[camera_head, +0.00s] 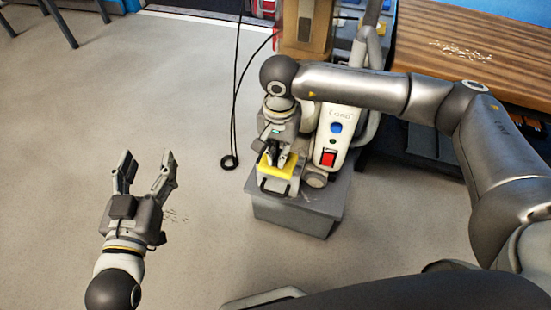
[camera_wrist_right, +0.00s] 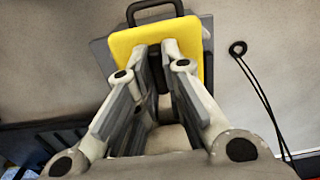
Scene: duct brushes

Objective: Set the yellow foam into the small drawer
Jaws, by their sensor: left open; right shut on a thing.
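The yellow foam (camera_head: 277,167) is a flat block in my right gripper (camera_head: 275,160), over the front part of a grey box-like unit (camera_head: 298,212). A dark handle (camera_head: 272,188) shows at the front of the unit, just below the foam. In the right wrist view the foam (camera_wrist_right: 152,42) lies across the fingertips (camera_wrist_right: 155,55), with the handle (camera_wrist_right: 153,10) beyond it. I cannot tell whether the foam touches the unit, and the drawer's inside is hidden. My left gripper (camera_head: 145,172) is open and empty over the floor at the left.
A white machine (camera_head: 338,135) with a red switch (camera_head: 328,158) stands on the grey unit, right of my right gripper. A black cord (camera_head: 234,110) hangs left of it, ending in a ring. A wooden bench (camera_head: 480,60) with debris is at the back right. The left floor is mostly clear.

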